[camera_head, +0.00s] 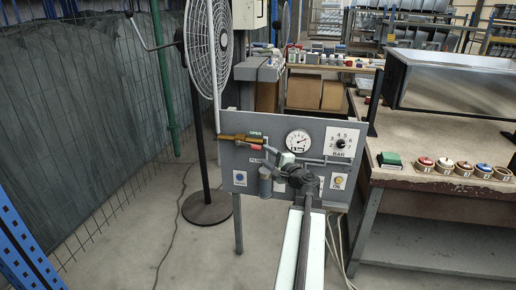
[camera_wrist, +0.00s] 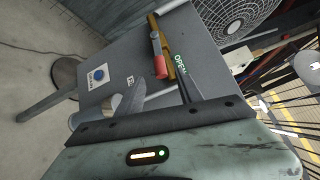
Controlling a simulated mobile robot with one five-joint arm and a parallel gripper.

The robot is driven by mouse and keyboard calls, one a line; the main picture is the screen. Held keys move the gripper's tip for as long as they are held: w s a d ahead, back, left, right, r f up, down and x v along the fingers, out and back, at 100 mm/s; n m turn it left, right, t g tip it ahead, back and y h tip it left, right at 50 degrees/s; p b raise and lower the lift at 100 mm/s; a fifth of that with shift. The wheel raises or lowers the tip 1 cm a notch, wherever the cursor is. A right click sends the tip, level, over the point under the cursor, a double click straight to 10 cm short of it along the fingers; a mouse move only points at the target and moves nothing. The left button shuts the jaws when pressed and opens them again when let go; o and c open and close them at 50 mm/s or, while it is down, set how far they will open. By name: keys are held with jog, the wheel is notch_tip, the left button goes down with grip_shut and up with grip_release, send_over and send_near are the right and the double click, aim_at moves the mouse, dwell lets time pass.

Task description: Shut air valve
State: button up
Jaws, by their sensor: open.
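The air valve is a brass fitting (camera_head: 235,137) at the upper left of the grey panel; the brass also shows in the wrist view (camera_wrist: 166,48). Its lever ends in a red grip (camera_wrist: 160,66), which also shows as a small red patch in the head view (camera_head: 255,147). The lever lies beside the brass, next to the green OPEN label (camera_wrist: 181,63). My gripper (camera_wrist: 162,90) is open, its two fingers apart, with the red grip just ahead of the gap between them. I see nothing held. In the head view my arm partly covers the panel's lower middle.
The panel (camera_head: 232,160) carries a pressure gauge (camera_head: 298,141), a BAR dial (camera_head: 341,143), a blue button (camera_wrist: 98,75) and a yellow button (camera_head: 339,181). A standing fan (camera_head: 207,45) is behind left. A workbench (camera_head: 430,180) with several coloured buttons stands right.

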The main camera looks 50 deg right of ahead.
aim_at(259, 149)
jog(key=x, duration=0.7)
grip_shut()
jog(key=shift+s, duration=0.15)
dwell(1.0)
